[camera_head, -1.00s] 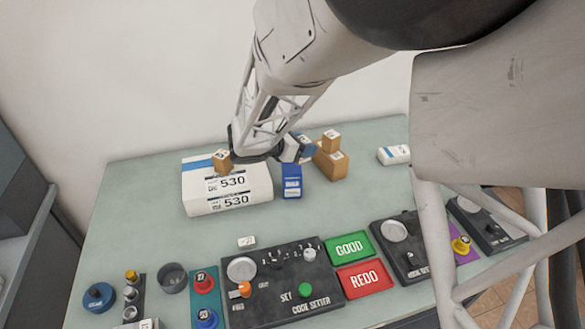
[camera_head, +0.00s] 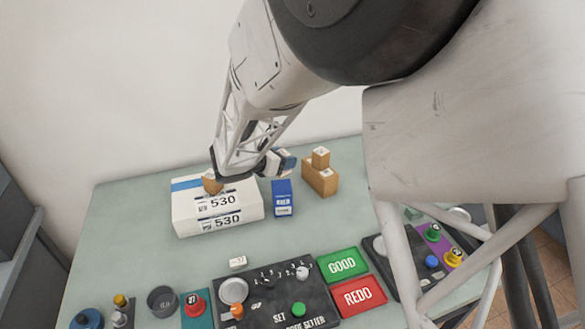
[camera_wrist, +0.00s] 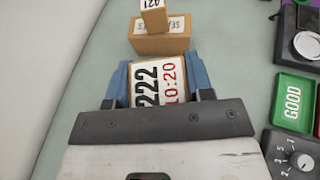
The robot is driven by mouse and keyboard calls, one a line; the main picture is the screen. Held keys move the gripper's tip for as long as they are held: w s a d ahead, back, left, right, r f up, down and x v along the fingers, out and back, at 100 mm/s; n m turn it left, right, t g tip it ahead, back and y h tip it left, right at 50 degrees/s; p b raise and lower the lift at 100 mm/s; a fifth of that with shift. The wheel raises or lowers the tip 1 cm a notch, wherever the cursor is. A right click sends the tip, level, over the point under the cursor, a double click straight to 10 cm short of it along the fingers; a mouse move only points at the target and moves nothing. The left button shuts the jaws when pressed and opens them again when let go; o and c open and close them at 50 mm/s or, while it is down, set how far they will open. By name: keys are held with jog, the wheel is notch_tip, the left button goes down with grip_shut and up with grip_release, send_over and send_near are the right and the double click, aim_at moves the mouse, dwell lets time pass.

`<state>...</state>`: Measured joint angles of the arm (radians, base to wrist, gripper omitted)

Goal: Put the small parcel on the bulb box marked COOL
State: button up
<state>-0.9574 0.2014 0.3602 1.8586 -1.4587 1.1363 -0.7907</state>
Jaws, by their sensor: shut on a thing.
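My gripper (camera_head: 283,161) is above the back half of the table. In the wrist view its blue fingers (camera_wrist: 158,66) are shut on a small parcel (camera_wrist: 157,87), one on each side. The parcel's top has a white label reading 222 and 10:20. A blue box (camera_head: 282,199) stands upright on the table, just in front of and below the gripper in the head view. Its lettering is too small to read. I see no readable COOL mark in any view; my arm hides part of the table's right side.
A large white box marked 530 (camera_head: 232,210) lies left, with a small brown box (camera_head: 212,184) on it. Right of the gripper, a brown carton (camera_head: 320,181) carries a smaller one (camera_head: 320,157). Control panels and the GOOD (camera_head: 342,263) and REDO (camera_head: 358,296) trays line the front.

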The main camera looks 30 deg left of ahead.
aim_at(284, 172)
jog(key=shift+f, duration=0.55)
jog(key=shift+f, duration=0.1)
jog(key=shift+f, duration=1.9)
jog(key=o, duration=1)
jog(key=shift+f, duration=0.1)
jog(key=shift+c, duration=0.2)
jog(key=v, duration=1.2)
jog(key=shift+d, duration=0.1)
